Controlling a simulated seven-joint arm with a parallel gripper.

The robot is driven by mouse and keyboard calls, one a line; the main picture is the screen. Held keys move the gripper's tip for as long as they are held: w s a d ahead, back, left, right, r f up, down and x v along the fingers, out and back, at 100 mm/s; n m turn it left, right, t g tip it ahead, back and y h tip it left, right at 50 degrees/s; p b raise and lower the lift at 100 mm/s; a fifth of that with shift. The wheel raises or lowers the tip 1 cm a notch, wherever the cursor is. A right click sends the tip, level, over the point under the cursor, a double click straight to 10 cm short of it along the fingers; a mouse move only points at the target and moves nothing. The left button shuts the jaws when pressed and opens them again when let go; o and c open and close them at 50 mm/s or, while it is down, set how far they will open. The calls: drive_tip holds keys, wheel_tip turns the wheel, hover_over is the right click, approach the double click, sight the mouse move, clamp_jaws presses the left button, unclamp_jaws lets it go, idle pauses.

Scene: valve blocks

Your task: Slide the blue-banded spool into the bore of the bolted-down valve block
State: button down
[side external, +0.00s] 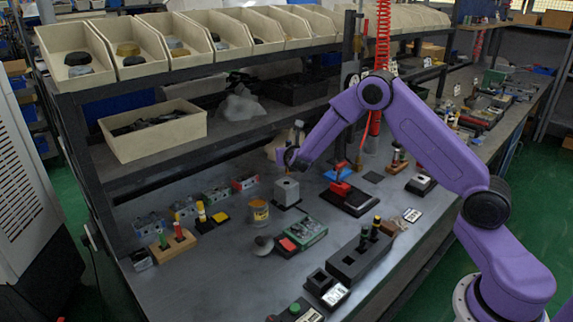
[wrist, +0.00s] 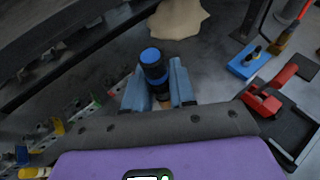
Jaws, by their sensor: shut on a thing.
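The blue-banded spool (wrist: 153,66) is dark with a bright blue end and stands between my two fingers in the wrist view. My gripper (wrist: 158,88) is shut on it. In the side external view my gripper (side external: 291,160) hangs above a grey valve block (side external: 287,190) on a dark base plate; I take this as the bolted-down block. The spool is too small to make out surely there. The block's bore cannot be made out, and the block is not clearly visible in the wrist view. I cannot tell whether the spool's lower end touches the block.
A red clamp-like fixture (side external: 341,188) on a black base stands right of the block. A dark rack (side external: 359,258) with spools stands at the front right. A shelf with bins (side external: 155,130) runs behind.

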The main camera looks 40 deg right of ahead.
drive_tip(key=shift+w+f, duration=0.5)
drive_tip(key=shift+f, duration=1.55)
drive_tip(key=shift+f, duration=0.6)
drive_tip(key=c, duration=0.9)
unclamp_jaws()
drive_tip(key=v, duration=0.8)
drive_tip(key=r+v, duration=0.1)
drive_tip(key=v, duration=0.3)
drive_tip(key=shift+s+r, duration=0.1)
drive_tip(key=shift+s, duration=0.05)
